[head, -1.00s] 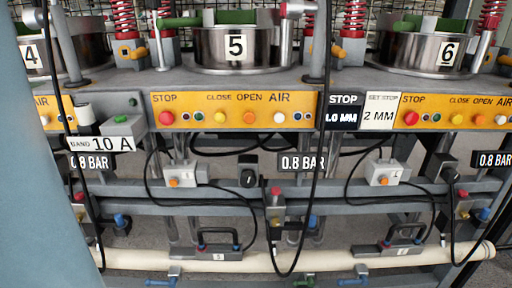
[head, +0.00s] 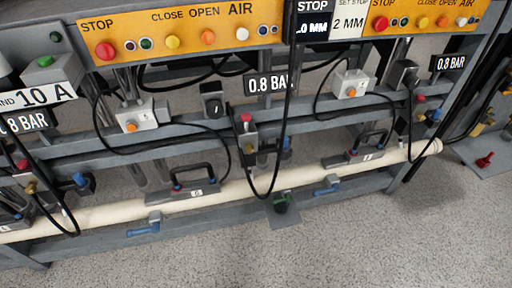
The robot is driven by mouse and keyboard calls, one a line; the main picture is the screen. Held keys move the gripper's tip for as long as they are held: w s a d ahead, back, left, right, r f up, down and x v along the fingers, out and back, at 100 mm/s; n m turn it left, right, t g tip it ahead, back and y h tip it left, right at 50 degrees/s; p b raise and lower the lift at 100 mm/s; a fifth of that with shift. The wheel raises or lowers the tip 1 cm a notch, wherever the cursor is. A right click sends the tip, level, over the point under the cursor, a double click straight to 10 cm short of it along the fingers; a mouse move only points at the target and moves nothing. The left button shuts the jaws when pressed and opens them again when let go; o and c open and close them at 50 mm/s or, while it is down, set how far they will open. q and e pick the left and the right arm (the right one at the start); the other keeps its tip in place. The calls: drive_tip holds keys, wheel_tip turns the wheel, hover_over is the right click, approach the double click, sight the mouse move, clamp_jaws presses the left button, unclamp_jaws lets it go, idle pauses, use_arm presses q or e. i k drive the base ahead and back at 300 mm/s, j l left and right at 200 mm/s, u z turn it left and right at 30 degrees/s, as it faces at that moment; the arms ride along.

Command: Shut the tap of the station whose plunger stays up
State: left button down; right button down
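Neither gripper is in view. Under the cream pipe (head: 100,213) I see a tap with a blue handle (head: 145,227) at lower left. Another blue-handled tap (head: 327,190) is right of the middle. A dark green handle (head: 281,203) sits on a grey plate between them. Valves with red tops and blue knobs hang on the frame, such as the middle one (head: 246,134). Whether each tap is open or shut is unclear.
Yellow panels (head: 124,60) with coloured buttons run along the top, with 0.8 BAR labels (head: 270,84) below. Black hoses (head: 283,160) loop in front of the grey frame. A plate with a red fitting (head: 486,160) lies at right. The speckled floor (head: 350,250) in front is clear.

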sight(155, 227)
drive_tip(key=u, duration=1.2)
drive_tip(key=z, duration=1.85)
drive_tip(key=u, duration=1.9)
